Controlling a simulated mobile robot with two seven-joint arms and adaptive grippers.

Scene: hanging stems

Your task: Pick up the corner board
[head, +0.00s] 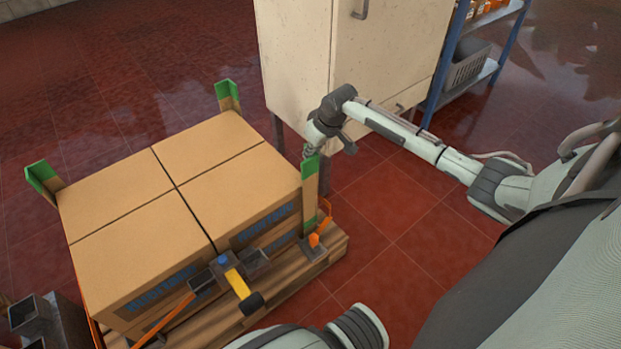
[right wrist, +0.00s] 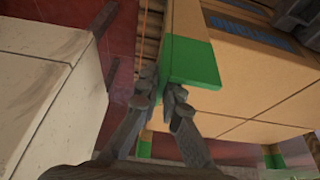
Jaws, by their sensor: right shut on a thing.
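A tan corner board (head: 310,192) with green ends stands upright at the right corner of the stacked cartons (head: 165,190). My right gripper (head: 311,153) is at the board's top end. In the right wrist view, its two fingers (right wrist: 165,95) are closed on the green end of the corner board (right wrist: 192,62). The board's lower end is beside an orange-tipped piece near the pallet (head: 325,255). Two more green-topped corner boards stand at the left corner (head: 42,178) and the far corner (head: 228,97).
A strapping tool (head: 232,275) with a yellow handle is at the cartons' front. A pale cabinet (head: 300,60) stands close behind my right gripper, with a blue shelf (head: 450,60) to its right. Grey metal parts (head: 35,315) are at lower left. Red tiled floor is clear at right.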

